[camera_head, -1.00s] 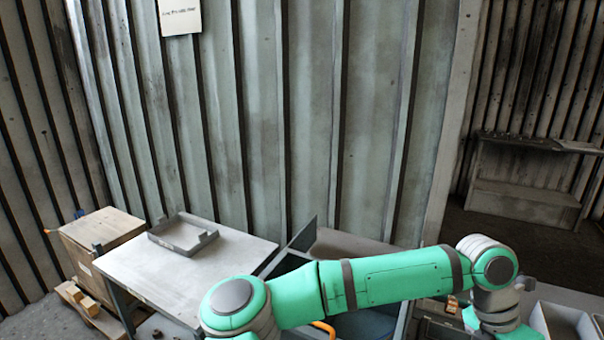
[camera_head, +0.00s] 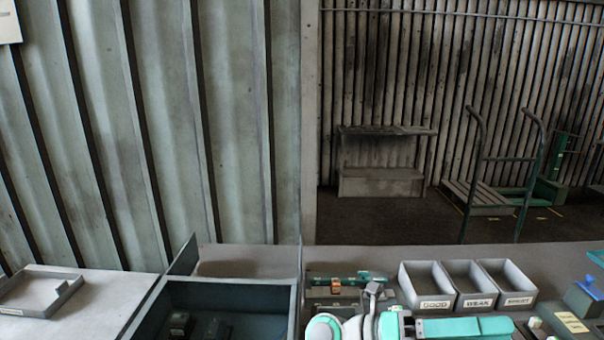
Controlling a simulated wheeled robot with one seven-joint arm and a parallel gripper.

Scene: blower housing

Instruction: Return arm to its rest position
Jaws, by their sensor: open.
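Part of my turquoise and grey arm shows low in the head view, at the bottom edge right of the middle, in front of the bench. Its links lie low and are cut off by the frame edge. I cannot make out my gripper's fingers, so its jaws and anything between them are hidden from this view.
Three grey bins labelled GOOD (camera_head: 436,304), WEAK (camera_head: 476,301) and a third (camera_head: 519,299) stand on the bench. A dark open box (camera_head: 227,294) stands left of my arm. A grey tray (camera_head: 70,291) lies on the left table. A trolley (camera_head: 480,192) stands behind.

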